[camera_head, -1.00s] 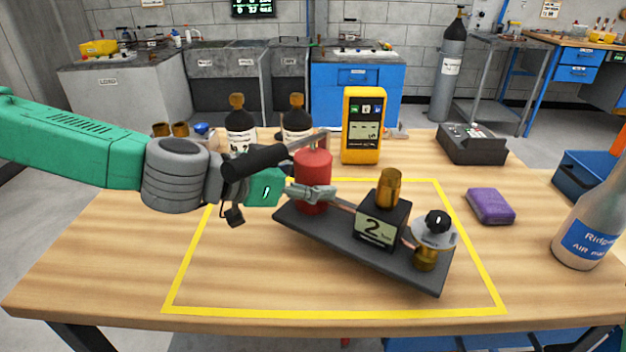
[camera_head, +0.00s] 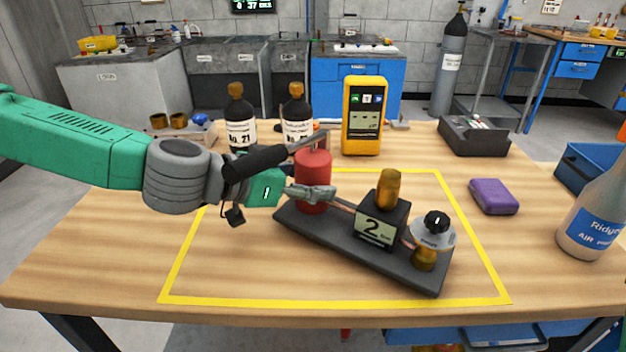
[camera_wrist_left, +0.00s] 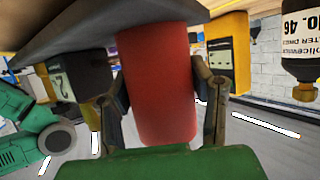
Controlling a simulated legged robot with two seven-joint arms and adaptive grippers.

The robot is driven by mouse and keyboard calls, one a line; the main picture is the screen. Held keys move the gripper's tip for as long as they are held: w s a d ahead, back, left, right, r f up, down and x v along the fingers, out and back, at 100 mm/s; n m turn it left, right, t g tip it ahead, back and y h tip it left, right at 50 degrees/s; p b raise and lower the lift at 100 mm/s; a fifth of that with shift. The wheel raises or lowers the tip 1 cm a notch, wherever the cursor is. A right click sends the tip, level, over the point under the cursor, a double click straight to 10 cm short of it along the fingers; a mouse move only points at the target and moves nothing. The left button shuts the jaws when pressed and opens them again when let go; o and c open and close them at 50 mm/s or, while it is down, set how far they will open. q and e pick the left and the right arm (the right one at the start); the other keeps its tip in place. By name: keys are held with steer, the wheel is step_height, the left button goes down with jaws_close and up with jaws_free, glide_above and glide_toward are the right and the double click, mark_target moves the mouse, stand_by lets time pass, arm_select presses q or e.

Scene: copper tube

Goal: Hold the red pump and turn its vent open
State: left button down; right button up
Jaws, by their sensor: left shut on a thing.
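The red pump (camera_head: 314,168) is an upright red cylinder at the left end of a dark base plate (camera_head: 300,226). My left gripper (camera_head: 312,190) is shut on the red pump from the left. In the left wrist view the red pump (camera_wrist_left: 158,80) fills the space between the two fingers. On the same plate stand a dark gauge block (camera_head: 378,226) reading 2 with a brass cap, and a round dial with a black knob (camera_head: 437,222) above a brass fitting at the right end. My right gripper does not show in the head view.
A yellow line (camera_head: 330,301) frames the area around the plate. Behind stand two dark bottles (camera_head: 241,128) and a yellow meter (camera_head: 362,120). A purple block (camera_head: 493,196), a grey bottle (camera_head: 590,220) and a blue bin (camera_head: 585,170) are at right. The front left table is clear.

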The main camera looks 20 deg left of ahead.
arm_select(q)
steer(key=shift+f+b, duration=0.7)
steer(key=shift+f, duration=0.1)
stand_by(0.6)
steer(key=shift+s+f, duration=0.1)
steer(key=shift+f, duration=0.2)
stand_by(0.6)
